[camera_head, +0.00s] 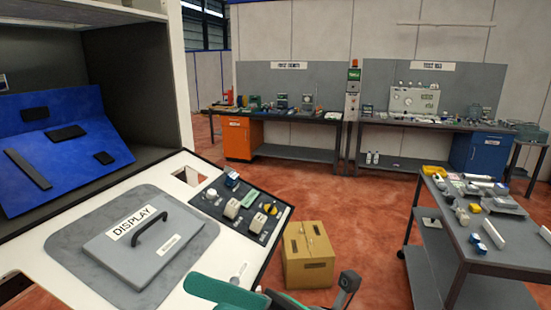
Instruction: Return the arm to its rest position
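My gripper is not in view, and I cannot make out my arm for certain. The white dispenser console (60,268) fills the left side. Its grey lid (165,262), marked DISPLAY, has a black handle (150,230) and lies closed on a grey surround. A dark control panel (238,222) with several switches and knobs sits along the console's right edge. A blue panel (85,150) with black pads leans inside the open housing behind the lid.
A cardboard box (308,258) stands on the red floor right of the console. Teal and dark parts (225,292), perhaps a chair, show at the bottom edge. A grey cart (490,255) with parts stands at right. Workbenches (285,117) line the back wall. Floor between is open.

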